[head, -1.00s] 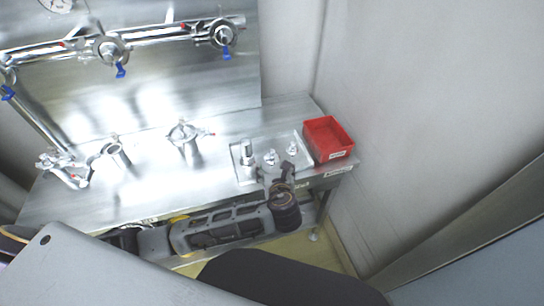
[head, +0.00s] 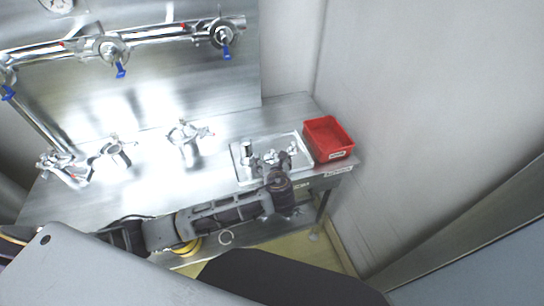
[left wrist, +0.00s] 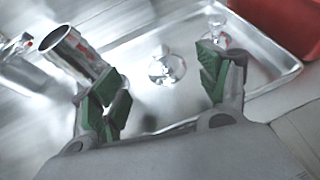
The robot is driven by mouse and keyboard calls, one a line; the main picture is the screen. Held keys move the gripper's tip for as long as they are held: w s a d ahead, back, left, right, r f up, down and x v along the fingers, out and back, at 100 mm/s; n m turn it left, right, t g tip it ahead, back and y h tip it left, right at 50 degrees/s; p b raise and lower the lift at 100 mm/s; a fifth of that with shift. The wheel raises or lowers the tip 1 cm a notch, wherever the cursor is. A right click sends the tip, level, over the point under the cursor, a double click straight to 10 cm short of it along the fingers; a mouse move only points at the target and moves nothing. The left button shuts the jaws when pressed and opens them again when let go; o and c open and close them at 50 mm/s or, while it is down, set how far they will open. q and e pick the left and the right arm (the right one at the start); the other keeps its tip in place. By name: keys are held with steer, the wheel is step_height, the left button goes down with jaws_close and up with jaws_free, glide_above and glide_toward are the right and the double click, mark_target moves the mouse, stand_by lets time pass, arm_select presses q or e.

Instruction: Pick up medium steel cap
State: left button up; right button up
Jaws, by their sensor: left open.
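A steel tray (head: 240,171) on the bench holds several shiny steel pieces. In the left wrist view, a round low cap with a knob, likely the medium steel cap (left wrist: 166,69), sits in the middle of the tray (left wrist: 285,78). A smaller piece (left wrist: 216,33) stands behind it to the right, and a tall open cylinder (left wrist: 68,52) is at left. My left gripper (left wrist: 155,88) is open, with green-padded fingers on either side of and short of the middle cap, touching nothing visible. In the head view the gripper (head: 271,166) partly covers the pieces. My right gripper is not in view.
A red bin (head: 328,138) stands right of the tray, near the wall. Steel pipe fittings (head: 187,136) stand on the bench to the left. Valves with blue handles (head: 224,36) hang on the back panel. Bare bench lies between the fittings and the tray.

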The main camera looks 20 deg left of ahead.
mark_target(272, 153)
arm_select(q)
steer(key=shift+x, duration=0.75)
steer(key=shift+w, duration=0.15)
steer(key=shift+w+r+x, duration=0.1)
steer(key=shift+r+x, duration=0.05)
steer(key=shift+x, duration=1.05)
steer(key=shift+w+r+x, duration=0.1)
steer(key=shift+r+x, duration=0.1)
steer(key=shift+x, duration=1.05)
